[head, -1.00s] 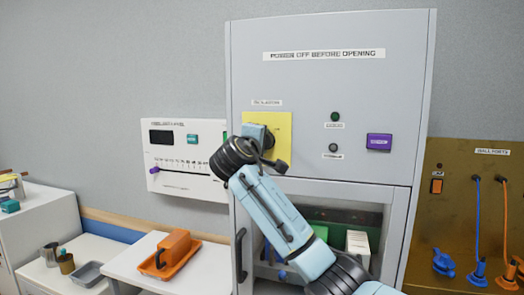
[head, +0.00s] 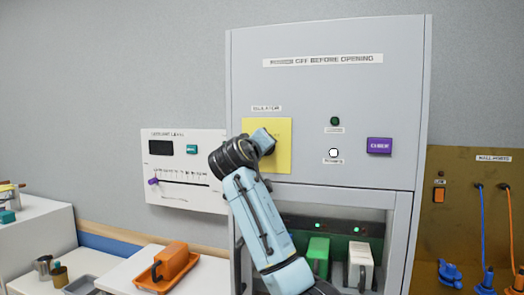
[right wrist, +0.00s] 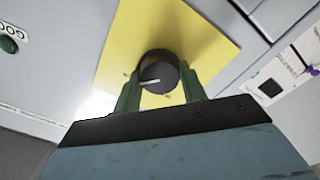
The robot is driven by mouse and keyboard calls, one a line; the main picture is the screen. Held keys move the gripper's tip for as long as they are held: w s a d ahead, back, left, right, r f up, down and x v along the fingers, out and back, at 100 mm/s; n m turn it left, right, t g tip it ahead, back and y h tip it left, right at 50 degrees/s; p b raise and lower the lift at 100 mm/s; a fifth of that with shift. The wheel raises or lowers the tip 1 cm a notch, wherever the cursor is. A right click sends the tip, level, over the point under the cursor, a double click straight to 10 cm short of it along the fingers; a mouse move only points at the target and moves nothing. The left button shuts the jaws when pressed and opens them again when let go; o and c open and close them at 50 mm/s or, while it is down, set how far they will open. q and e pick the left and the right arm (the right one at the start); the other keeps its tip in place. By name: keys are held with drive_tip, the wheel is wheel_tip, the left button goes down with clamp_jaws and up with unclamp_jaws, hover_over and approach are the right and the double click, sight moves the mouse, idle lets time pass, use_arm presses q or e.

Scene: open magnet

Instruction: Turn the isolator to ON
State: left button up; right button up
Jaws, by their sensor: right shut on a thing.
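The isolator is a round dark knob (right wrist: 160,68) with a white pointer line, on a yellow plate (head: 282,158) at the left of the grey cabinet's upper panel. In the right wrist view the pointer line lies towards the left of the knob. My right gripper (right wrist: 158,82) is shut on the knob, with one green finger on each side. In the head view my right gripper (head: 266,142) is at the plate and hides the knob. No ON or OFF marks can be read. My left gripper is not in view.
Small green lights (head: 318,227) show in the bay below. A slider box (head: 185,170) hangs at left; an orange item (head: 170,262) sits below.

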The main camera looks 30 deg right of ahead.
idle(0.4)
drive_tip(key=o, duration=1)
drive_tip(key=shift+c, duration=0.2)
drive_tip(key=b+v, duration=0.3)
drive_tip(key=v, duration=1)
drive_tip(key=shift+s+a, duration=0.15)
